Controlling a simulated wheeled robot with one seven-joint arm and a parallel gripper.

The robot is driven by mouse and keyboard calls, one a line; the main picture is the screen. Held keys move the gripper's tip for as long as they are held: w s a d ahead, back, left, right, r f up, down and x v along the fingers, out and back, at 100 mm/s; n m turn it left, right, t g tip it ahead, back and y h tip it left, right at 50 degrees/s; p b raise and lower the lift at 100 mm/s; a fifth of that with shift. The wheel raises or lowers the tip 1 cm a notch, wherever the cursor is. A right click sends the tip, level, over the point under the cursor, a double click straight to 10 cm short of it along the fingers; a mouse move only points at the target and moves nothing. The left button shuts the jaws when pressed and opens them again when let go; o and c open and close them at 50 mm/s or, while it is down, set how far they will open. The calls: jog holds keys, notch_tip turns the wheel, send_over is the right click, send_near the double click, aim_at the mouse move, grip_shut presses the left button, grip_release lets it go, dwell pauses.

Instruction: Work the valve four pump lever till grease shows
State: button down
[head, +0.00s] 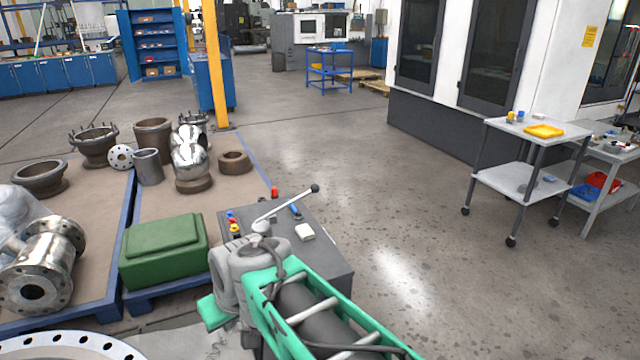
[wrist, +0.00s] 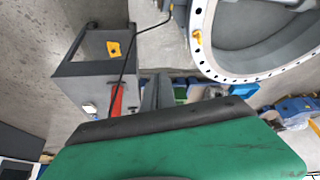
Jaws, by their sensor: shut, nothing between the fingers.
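A pale metal lever with a black ball knob (head: 314,188) slants up to the right over a grey cabinet (head: 325,258) in the head view. Its lower end is near grey rounded parts of my arm. No valve number is readable, and I see no grease. In the wrist view my gripper (wrist: 158,82) shows as two narrow grey fingers close together, with nothing between them. I cannot make out the lever there. A large white-rimmed valve flange (wrist: 198,52) with bolt holes is at upper right; a similar ring (head: 85,340) is at lower left in the head view.
A green box (head: 163,250) and metal fittings lie on blue-edged pallets at left. A grey frame or cart (wrist: 85,65) and a dark hose (wrist: 128,60) are left of my fingers. A trolley (head: 520,135) stands at right; the middle floor is clear.

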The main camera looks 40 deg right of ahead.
jog(key=w+d+r+m+t, duration=0.1)
jog(key=w+d+r+t, duration=0.3)
jog(key=w+d, duration=1.05)
jog(key=d+r+m+t+h+b, duration=0.1)
jog(key=d+r+t+h, duration=0.1)
jog(key=d, duration=1.1)
jog(key=w+d+r+m+t+h, duration=0.1)
jog(key=d+r, duration=0.4)
jog(key=d, duration=0.9)
jog(key=t+h, duration=0.1)
jog(key=t, duration=0.1)
jog(key=shift+w+t+b, duration=0.3)
jog(key=shift+b, duration=0.05)
jog(key=w+d+f+p, duration=0.2)
jog(key=w+f, duration=0.4)
jog(key=w, duration=0.3)
jog(key=shift+w+d+f+p, duration=0.15)
jog(key=shift+d+f+p, duration=0.2)
jog(key=shift+p, duration=0.35)
